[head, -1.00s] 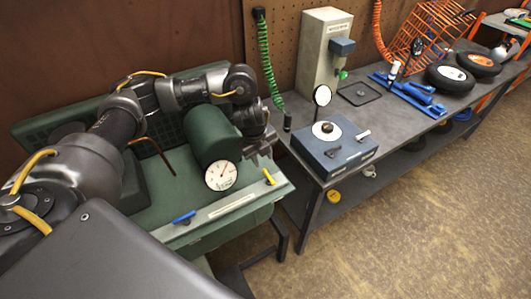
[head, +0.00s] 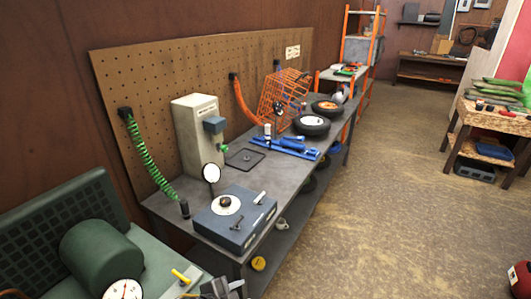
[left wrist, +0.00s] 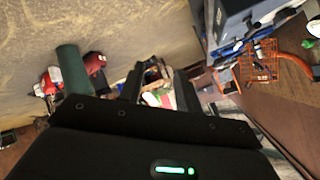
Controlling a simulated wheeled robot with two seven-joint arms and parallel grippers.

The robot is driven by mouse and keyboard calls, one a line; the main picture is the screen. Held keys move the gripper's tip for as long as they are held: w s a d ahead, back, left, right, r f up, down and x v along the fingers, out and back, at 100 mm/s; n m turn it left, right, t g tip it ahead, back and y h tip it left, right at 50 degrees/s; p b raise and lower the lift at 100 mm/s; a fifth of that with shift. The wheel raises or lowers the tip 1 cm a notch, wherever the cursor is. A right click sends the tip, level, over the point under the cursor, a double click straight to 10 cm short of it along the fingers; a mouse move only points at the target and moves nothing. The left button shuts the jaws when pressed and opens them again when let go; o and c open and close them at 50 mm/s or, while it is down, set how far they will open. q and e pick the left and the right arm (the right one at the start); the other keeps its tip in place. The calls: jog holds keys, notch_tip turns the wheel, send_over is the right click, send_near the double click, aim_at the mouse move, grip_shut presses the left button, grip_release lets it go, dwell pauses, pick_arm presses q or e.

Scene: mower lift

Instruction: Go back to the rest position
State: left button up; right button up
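My left gripper (head: 224,290) shows at the bottom edge of the head view, partly cut off, by the right end of the green machine (head: 92,250). In the left wrist view, the two dark fingers of my left gripper (left wrist: 158,88) stand apart with nothing between them. Only background clutter shows beyond the fingers. My right gripper is in neither view. The green machine has a round white gauge (head: 122,290) and a yellow lever (head: 181,276).
A grey workbench (head: 178,205) holds a blue box (head: 232,222), a grey column unit (head: 196,140), blue tools (head: 283,147), wheels (head: 311,126) and an orange basket (head: 282,97). Open floor (head: 385,200) lies right of it. A wooden table (head: 492,120) stands at right.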

pick_arm(q)
jog(key=s+a+f+n+g+y, duration=0.3)
jog(key=s+a+f+n, duration=0.2)
jog(key=s+a+n, duration=0.35)
jog(key=s+a+f+n+g+y, duration=0.25)
jog(key=s+a+f+n, duration=0.25)
jog(key=s+a, duration=0.6)
jog(key=s+d+f+b, duration=0.1)
jog(key=s+f+b, duration=0.1)
jog(key=f, duration=1.3)
jog(key=s+d+f+b, duration=0.1)
jog(key=f+b, duration=0.1)
jog(key=f, duration=1.3)
jog(key=s+a+f+g+b, duration=0.2)
jog(key=s+a+f, duration=0.1)
jog(key=s+f, duration=1.2)
jog(key=shift+s+a+f+y, duration=0.15)
jog(key=shift+s+f+y, duration=0.2)
jog(key=shift+y, duration=0.1)
jog(key=shift+o, duration=0.3)
jog(key=shift+m, duration=0.25)
